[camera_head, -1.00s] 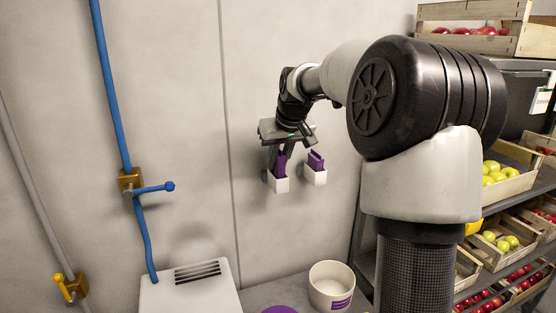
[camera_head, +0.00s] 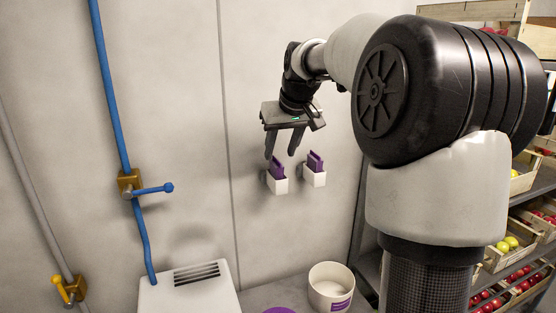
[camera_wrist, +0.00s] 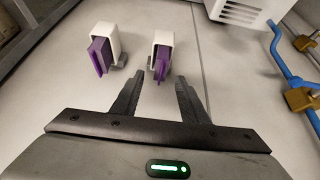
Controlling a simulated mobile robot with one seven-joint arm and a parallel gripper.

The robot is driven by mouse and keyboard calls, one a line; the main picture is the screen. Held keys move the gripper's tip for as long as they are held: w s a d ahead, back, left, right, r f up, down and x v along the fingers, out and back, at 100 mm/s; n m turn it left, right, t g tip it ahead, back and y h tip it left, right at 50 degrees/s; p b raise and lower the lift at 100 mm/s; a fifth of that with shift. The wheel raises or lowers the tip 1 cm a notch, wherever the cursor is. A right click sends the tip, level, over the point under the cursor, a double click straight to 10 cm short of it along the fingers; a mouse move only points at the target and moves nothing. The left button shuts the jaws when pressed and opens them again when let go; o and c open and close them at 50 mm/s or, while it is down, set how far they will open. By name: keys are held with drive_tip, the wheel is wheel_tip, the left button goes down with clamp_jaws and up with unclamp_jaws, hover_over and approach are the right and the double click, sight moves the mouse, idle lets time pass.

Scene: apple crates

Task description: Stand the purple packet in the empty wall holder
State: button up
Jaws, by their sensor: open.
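Two white wall holders hang side by side on the grey wall, the left holder (camera_head: 279,186) and the right holder (camera_head: 315,180). A purple packet (camera_head: 277,168) stands in the left holder, and another purple packet (camera_head: 315,160) stands in the right one. In the wrist view the left holder's packet (camera_wrist: 161,63) tilts slightly, and the other packet (camera_wrist: 99,56) shows beside it. My gripper (camera_head: 281,156) is open above the left holder. Its fingers point down, apart from the packet, with nothing between them.
A white tub (camera_head: 331,283) with a purple label and a purple round thing (camera_head: 280,310) stand below. A white vented box (camera_head: 190,290) is at lower left. A blue pipe with a valve (camera_head: 131,184) runs up the wall. Fruit crates fill the shelves at right.

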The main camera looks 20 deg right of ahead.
drive_tip(key=v, duration=1.1)
drive_tip(key=shift+r, duration=0.2)
drive_tip(key=shift+s+a, duration=0.1)
